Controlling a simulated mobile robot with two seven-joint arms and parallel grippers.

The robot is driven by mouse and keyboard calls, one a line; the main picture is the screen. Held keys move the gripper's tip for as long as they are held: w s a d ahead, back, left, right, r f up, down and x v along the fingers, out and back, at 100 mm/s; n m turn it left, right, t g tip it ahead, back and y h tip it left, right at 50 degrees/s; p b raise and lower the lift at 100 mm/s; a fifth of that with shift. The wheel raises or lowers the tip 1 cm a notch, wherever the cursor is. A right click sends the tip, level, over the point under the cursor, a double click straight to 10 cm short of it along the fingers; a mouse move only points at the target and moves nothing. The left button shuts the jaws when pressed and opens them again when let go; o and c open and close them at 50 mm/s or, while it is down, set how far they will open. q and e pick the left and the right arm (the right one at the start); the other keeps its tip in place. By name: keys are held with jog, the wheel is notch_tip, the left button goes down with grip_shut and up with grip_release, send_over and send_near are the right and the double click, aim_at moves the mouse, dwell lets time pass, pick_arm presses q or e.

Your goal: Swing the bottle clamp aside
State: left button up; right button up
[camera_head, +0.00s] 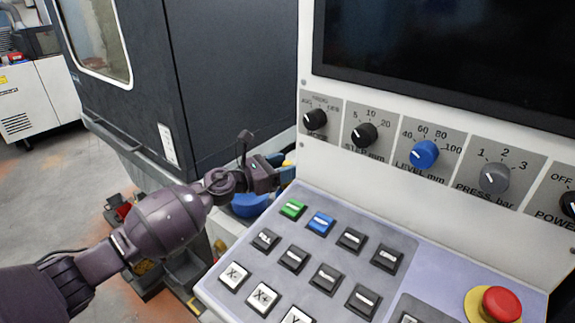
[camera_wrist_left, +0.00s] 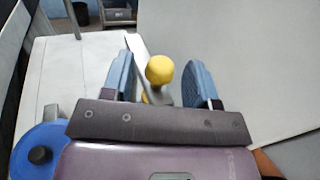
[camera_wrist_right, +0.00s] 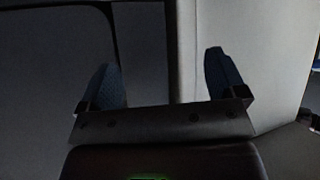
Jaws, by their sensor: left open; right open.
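The bottle clamp shows in the left wrist view as a yellow ball knob (camera_wrist_left: 159,70) on a grey metal arm. My left gripper (camera_wrist_left: 160,80) is open, with one blue finger on each side of the knob. A gap shows on both sides, and I see no contact. In the head view my left gripper (camera_head: 280,168) is beside the console's left edge, and the clamp is mostly hidden there. A round blue part (camera_head: 250,204) is just below the gripper. It seems to be the blue disc with a black centre (camera_wrist_left: 40,155). My right gripper (camera_wrist_right: 165,80) is open and empty.
The console with buttons (camera_head: 320,250) and dials is close to the right of my left gripper. It has a red emergency stop (camera_head: 502,304). A dark machine cabinet (camera_head: 235,80) stands behind. In the right wrist view, dark and pale panels (camera_wrist_right: 260,50) are ahead.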

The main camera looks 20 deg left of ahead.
pick_arm(q)
jog(key=shift+w+d, duration=0.45)
jog(key=shift+w, duration=0.1)
jog(key=shift+c, duration=0.3)
grip_shut()
